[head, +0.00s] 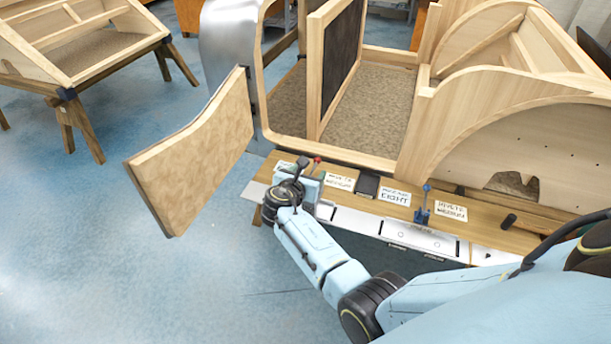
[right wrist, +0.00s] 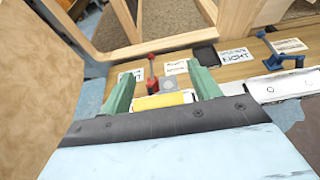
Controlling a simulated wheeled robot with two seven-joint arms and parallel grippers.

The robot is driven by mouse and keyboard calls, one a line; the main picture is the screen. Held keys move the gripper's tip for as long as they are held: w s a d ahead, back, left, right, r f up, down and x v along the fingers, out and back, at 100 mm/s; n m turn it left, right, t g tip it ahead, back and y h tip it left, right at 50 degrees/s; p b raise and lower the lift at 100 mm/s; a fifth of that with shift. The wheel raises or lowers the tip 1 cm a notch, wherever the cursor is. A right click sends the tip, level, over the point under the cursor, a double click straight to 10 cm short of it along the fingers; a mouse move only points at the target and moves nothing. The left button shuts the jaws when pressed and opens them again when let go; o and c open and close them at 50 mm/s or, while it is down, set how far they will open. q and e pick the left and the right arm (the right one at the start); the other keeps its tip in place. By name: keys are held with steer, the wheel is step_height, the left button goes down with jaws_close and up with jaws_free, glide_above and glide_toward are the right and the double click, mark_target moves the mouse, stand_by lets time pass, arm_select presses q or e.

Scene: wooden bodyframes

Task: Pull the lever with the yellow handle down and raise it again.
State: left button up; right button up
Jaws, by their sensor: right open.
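The yellow handle (right wrist: 160,101) shows in the right wrist view as a short cylinder lying crosswise between the fingers of my right gripper (right wrist: 161,72). The green fingers stand apart on either side of it, and I cannot tell whether either one touches it. My right gripper (head: 304,171) is at the left end of the wooden bench in the head view. There the yellow handle is hidden behind my gripper and wrist. The lever's shaft cannot be made out in either view. My left gripper is not in view.
A red lever (right wrist: 152,75) stands just beyond the yellow handle; its red knob (head: 317,160) shows beside my gripper. A blue lever (head: 423,203) stands farther right, among labels on the bench (head: 480,215). A wooden door panel (head: 190,150) juts out at left. Blue floor is clear below it.

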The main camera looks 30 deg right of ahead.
steer(key=v, duration=1.3)
steer(key=shift+s+p, duration=0.15)
steer(key=shift+p, duration=0.3)
steer(key=shift+a, duration=0.15)
steer(key=shift+c, duration=0.4)
